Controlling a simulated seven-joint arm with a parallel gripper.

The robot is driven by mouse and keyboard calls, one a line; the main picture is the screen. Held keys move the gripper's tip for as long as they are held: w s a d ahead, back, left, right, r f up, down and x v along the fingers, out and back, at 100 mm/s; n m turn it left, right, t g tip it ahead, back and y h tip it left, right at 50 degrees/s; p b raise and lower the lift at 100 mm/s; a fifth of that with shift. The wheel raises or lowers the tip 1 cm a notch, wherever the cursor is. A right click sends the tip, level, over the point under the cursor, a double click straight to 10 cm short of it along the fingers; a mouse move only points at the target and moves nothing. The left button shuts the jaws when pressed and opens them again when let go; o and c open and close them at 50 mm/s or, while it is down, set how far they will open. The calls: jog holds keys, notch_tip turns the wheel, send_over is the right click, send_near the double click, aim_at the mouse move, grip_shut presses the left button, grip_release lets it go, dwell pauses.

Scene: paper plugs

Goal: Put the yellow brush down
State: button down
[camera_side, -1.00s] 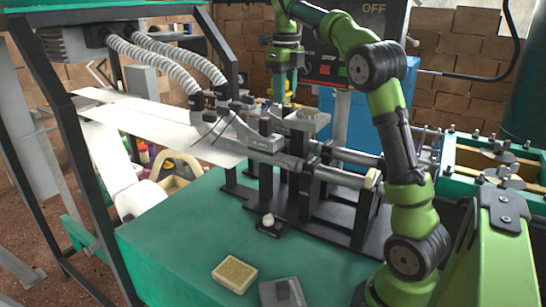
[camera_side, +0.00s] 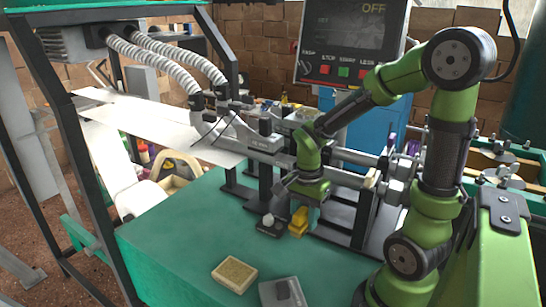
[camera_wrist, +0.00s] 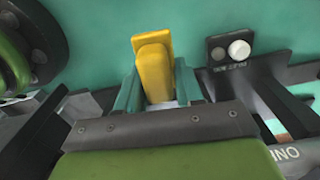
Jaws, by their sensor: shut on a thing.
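The yellow brush (camera_side: 298,222) is at the end of my gripper (camera_side: 302,208), low over the green table (camera_side: 190,245). In the wrist view the yellow brush (camera_wrist: 154,67) stands between the two teal fingers of my gripper (camera_wrist: 158,88), which are shut on it. Its outer end points toward the green surface. I cannot tell whether the brush touches the table. Its bristles are not clearly visible.
A black block with a white knob (camera_side: 268,221) sits just left of the brush. The dark machine frame (camera_side: 335,235) is close on the right. The table's left part is clear.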

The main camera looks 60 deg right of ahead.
send_over(305, 258)
jog(key=shift+n, duration=0.4)
notch_tip(305, 258, down, 5)
jog(key=shift+r, duration=0.15)
jog(key=shift+f, duration=2.15)
jog(key=shift+f, duration=0.1)
jog(key=c, duration=0.7)
grip_release()
notch_tip(305, 258, up, 12)
jog(key=shift+r, duration=0.1)
jog(key=a+r+n+t, duration=0.2)
jog(key=a+r+n, duration=0.1)
jog(key=n, duration=0.1)
jog(key=a+r+n+t+y, duration=0.1)
jog(key=a+r+n+t, duration=0.1)
jog(key=a+r+n, duration=0.2)
jog(key=a+r+n+t+y, duration=0.1)
jog(key=a+r+n+t, duration=0.2)
jog(key=n, duration=0.3)
jog(key=shift+a+r, duration=0.15)
jog(key=shift+r, duration=0.5)
